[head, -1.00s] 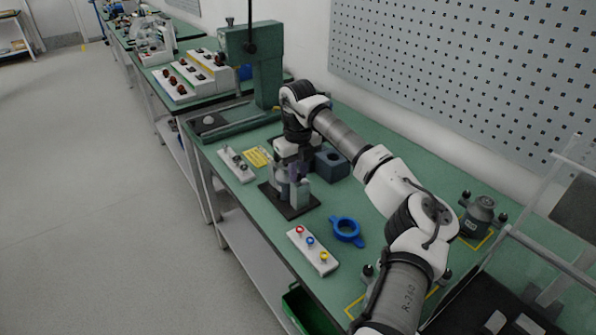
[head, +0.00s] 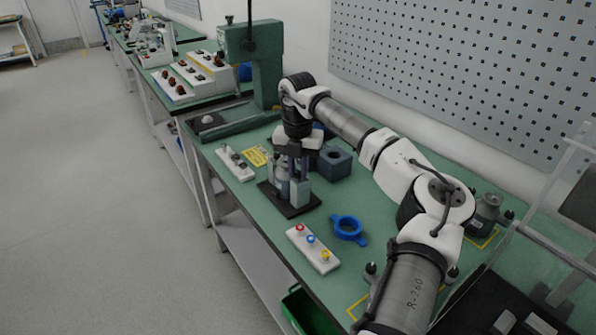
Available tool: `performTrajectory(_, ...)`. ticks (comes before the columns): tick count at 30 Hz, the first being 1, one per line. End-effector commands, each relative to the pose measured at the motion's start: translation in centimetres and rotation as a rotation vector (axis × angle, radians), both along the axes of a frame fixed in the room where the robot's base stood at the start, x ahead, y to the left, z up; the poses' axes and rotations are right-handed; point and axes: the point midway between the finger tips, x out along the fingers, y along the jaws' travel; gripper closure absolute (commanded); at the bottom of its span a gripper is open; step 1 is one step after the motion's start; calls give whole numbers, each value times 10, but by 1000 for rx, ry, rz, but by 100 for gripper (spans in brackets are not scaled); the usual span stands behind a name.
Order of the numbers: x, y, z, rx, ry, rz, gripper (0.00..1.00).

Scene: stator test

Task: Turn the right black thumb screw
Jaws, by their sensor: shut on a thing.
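A test fixture on a black base plate (head: 290,207) stands on the green bench, left of centre in the head view. It carries a grey cylinder (head: 282,181) and a grey-green upright block (head: 302,190). My gripper (head: 293,160) points straight down at the top of this fixture, from the arm reaching in from the right. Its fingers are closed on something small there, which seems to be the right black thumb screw. The screw itself is hidden by the gripper and too small to make out.
A blue-grey block with a hole (head: 335,163) stands close behind the fixture. A blue ring (head: 347,229) and a white button box (head: 313,248) lie in front. A green press (head: 254,65) rises at the back. A grey canister (head: 486,213) stands at right.

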Motion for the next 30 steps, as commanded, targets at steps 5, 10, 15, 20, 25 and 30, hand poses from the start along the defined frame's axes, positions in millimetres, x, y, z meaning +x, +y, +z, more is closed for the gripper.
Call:
performTrajectory(5,0,0,-1,-1,-3,-168,100)
performTrajectory(10,0,0,-1,-2,-3,-329,100)
performTrajectory(15,0,0,-1,0,-3,-491,100)
performTrajectory(20,0,0,-1,-1,-3,-643,100)
performTrajectory(25,0,0,-1,-1,-3,-805,100)
performTrajectory(30,0,0,-1,0,-2,-967,100)
